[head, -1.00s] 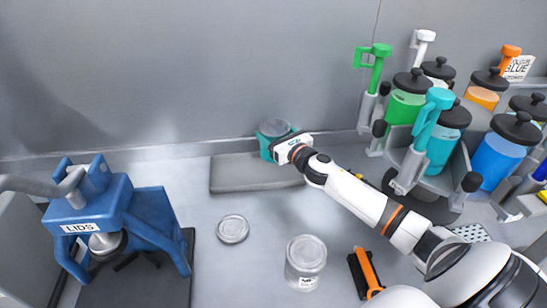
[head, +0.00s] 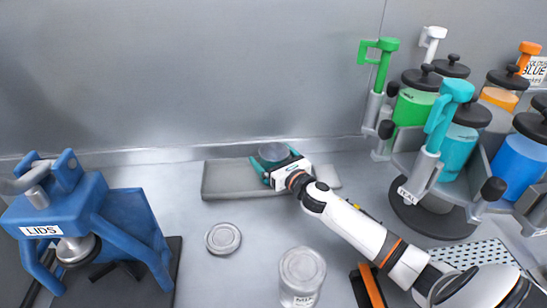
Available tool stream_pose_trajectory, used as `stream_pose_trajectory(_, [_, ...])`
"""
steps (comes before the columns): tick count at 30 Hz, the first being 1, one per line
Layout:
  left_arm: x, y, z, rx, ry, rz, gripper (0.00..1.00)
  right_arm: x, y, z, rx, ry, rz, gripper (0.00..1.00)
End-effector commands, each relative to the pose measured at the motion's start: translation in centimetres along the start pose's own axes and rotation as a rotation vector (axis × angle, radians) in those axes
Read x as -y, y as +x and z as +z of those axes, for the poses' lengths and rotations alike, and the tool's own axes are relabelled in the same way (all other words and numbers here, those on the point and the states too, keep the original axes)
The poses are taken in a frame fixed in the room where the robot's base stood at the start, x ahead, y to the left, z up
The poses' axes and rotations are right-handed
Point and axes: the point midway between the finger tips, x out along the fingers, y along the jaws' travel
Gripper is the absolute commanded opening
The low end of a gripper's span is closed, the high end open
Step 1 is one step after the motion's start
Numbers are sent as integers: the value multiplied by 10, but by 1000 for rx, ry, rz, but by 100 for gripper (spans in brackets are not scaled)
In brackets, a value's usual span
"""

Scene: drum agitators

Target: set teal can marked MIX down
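The can (head: 272,153), with a grey round top and a teal look, stands at the back on the grey slab (head: 222,180), close to the wall. My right gripper (head: 274,163) is around it, its teal fingers spread to either side and looking a little apart from the can. The fingers hide the can's lower part, and no MIX marking on it can be read. My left gripper is not in view.
A grey lid (head: 223,238) lies on the bench. A clear can (head: 302,275) with a white label stands in front. A blue LIDS press (head: 92,225) is at left. A carousel of paint jars (head: 458,150) is at right. An orange-handled tool (head: 372,288) lies near the front.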

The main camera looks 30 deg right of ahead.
Motion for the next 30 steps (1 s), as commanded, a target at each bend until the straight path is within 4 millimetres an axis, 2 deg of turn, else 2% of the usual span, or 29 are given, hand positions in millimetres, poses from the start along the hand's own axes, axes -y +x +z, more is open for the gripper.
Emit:
stream_pose_trajectory(7, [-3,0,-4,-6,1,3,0,0,-1,0,0,0,0,98])
stream_pose_trajectory(11, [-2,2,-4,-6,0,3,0,0,-11,2,1,0,-1,98])
stream_pose_trajectory(24, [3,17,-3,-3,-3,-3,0,0,-93,2,1,-1,-1,98])
stream_pose_trajectory(30, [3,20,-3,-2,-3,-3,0,0,-114,1,0,0,0,98])
